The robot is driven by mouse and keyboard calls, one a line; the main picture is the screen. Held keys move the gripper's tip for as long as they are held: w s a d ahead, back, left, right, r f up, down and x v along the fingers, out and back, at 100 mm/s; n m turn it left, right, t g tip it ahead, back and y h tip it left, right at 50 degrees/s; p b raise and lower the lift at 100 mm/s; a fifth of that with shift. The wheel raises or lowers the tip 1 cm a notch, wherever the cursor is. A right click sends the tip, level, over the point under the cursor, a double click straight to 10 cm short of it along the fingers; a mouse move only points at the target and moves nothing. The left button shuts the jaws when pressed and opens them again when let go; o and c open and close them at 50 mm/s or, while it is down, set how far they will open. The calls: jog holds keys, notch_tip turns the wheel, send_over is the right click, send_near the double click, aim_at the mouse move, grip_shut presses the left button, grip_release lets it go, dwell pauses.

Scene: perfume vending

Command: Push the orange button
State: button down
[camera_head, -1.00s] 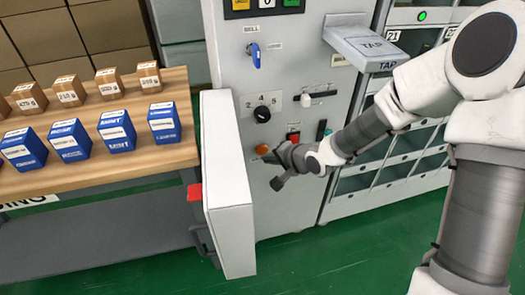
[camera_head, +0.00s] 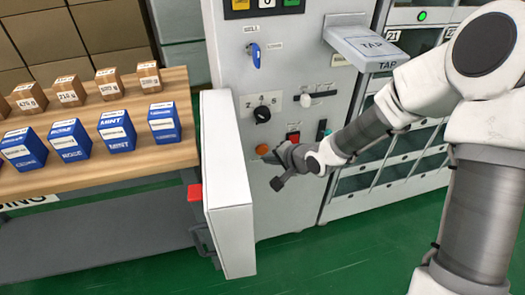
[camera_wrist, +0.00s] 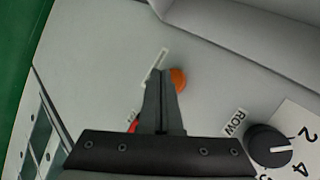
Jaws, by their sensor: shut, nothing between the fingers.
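The orange button (camera_head: 262,150) is a small round knob on the grey machine front (camera_head: 235,70), below the black dial. My gripper (camera_head: 268,158) is at the panel right beside it, its fingers together and empty. In the wrist view the orange button (camera_wrist: 178,79) shows just to the right of the closed fingertips (camera_wrist: 161,74), partly covered by them. I cannot tell whether the fingers touch the button.
A black dial (camera_head: 262,114) labelled ROW sits above the button; it also shows in the wrist view (camera_wrist: 268,145). A red switch (camera_head: 293,137) is to the right. A white box-like panel (camera_head: 228,180) juts out at the left. A wooden table (camera_head: 90,180) holds several boxes.

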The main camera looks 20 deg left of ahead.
jog(key=shift+w+a, duration=0.1)
jog(key=shift+w+a, duration=0.15)
jog(key=shift+w, duration=0.1)
dwell(0.3)
jog(key=shift+w+a+p, duration=0.2)
jog(key=shift+w+p, duration=0.15)
jog(key=shift+p, duration=0.1)
dwell(0.6)
jog(key=shift+s+d, duration=0.45)
jog(key=shift+s, duration=0.25)
jog(key=shift+s+d+p, duration=0.15)
jog(key=shift+s+d, duration=0.3)
jog(key=shift+s, duration=0.25)
jog(key=shift+s+d+p, duration=0.1)
jog(key=shift+s+d, duration=0.3)
jog(key=shift+s, duration=0.35)
jog(key=shift+s+d+p, duration=0.15)
jog(key=shift+s+d, duration=0.3)
jog(key=shift+s, duration=0.25)
